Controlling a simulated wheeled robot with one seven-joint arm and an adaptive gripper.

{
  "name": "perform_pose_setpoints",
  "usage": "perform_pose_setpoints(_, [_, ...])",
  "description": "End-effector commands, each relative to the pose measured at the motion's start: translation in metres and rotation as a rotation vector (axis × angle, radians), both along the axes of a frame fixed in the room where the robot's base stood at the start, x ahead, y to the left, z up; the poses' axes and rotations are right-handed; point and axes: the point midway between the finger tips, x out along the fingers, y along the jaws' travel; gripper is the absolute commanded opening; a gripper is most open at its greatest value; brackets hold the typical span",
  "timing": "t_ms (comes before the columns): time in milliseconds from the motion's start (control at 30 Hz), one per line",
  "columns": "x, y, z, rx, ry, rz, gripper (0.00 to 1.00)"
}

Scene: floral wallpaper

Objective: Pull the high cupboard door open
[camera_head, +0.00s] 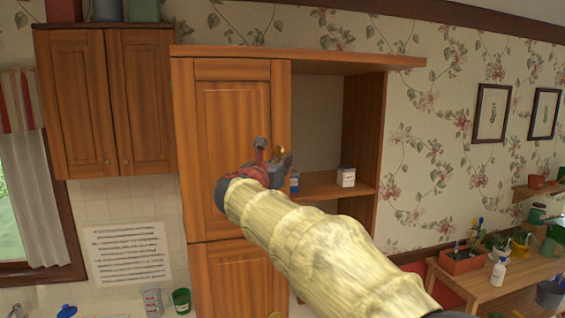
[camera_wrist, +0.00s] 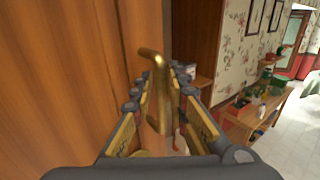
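The high cupboard door (camera_head: 232,110) is a brown wooden panel on the upper left of a tall cabinet. It looks closed in the head view. In the wrist view the wood of the door (camera_wrist: 60,70) fills the left side. Its brass handle (camera_wrist: 155,90) is a bent bar that rises between the two fingers of my gripper (camera_wrist: 160,95). The fingers are apart, one on each side of the handle; I cannot tell whether either touches it. In the head view my gripper (camera_head: 274,155) is at the door's right edge and hides part of the handle.
A lower door (camera_head: 235,280) is beneath. A wall cupboard (camera_head: 105,100) hangs at left. A wooden bench (camera_head: 490,285) with plants stands at right.

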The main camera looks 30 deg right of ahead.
Motion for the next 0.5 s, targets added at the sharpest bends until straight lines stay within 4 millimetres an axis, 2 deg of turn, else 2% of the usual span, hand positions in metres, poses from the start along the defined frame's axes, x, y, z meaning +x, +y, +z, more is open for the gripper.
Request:
perform_pose_setpoints(300, [-0.0002,0.0002,-0.0001,0.0,0.0,0.0,0.0])
perform_pose_setpoints(500, [-0.0002,0.0002,-0.0001,0.0,0.0,0.0,0.0])
